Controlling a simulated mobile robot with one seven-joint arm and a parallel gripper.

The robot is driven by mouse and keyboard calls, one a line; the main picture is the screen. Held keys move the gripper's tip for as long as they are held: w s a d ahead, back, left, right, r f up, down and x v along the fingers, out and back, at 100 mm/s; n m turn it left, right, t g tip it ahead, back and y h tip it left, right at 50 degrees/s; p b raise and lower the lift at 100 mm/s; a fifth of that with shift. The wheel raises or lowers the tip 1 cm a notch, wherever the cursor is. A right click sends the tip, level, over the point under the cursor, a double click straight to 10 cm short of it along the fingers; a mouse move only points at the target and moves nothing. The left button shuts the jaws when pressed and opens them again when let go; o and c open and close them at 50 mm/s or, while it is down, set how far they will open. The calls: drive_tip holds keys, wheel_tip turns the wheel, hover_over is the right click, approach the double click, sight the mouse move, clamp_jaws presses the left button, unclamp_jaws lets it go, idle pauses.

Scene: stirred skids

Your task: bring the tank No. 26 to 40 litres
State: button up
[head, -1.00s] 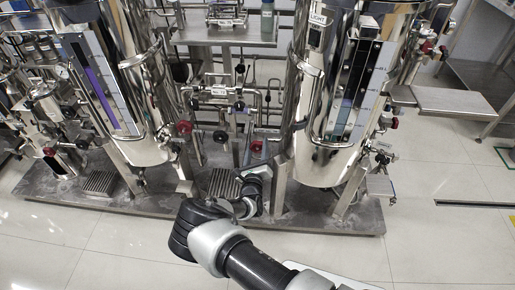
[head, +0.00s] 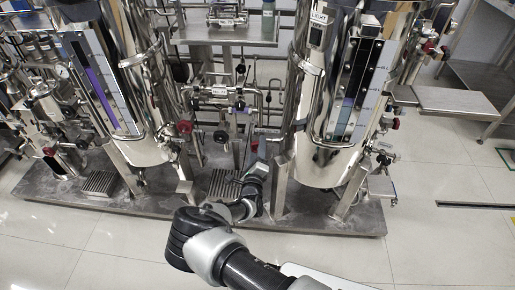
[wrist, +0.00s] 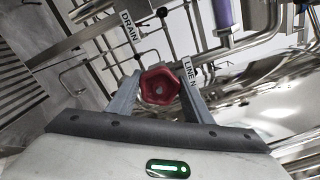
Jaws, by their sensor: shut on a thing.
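Two large steel tanks stand on the skid, one at left (head: 150,70) and one at right (head: 305,135); I cannot read which is No. 26. The left tank's sight gauge (head: 104,84) shows a purple column. My gripper (wrist: 160,90) is shut on a red valve handwheel (wrist: 160,86), one finger on each side, beside a "LINE N" label (wrist: 190,70). In the head view my gripper (head: 256,153) is low between the tanks and largely covers that wheel.
A "DRAIN" label (wrist: 130,26) hangs near the held wheel. A black handwheel (head: 220,136) and another red handwheel (head: 184,126) sit left of my gripper. Pipes crowd the gap between the tanks. The tiled floor (head: 440,235) in front of the skid at right is clear.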

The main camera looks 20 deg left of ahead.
drive_tip(key=shift+f, duration=0.15)
drive_tip(key=o, duration=1)
drive_tip(key=shift+s, duration=0.1)
drive_tip(key=p+v, duration=0.4)
drive_tip(key=v, duration=1.3)
drive_tip(key=shift+s, duration=0.2)
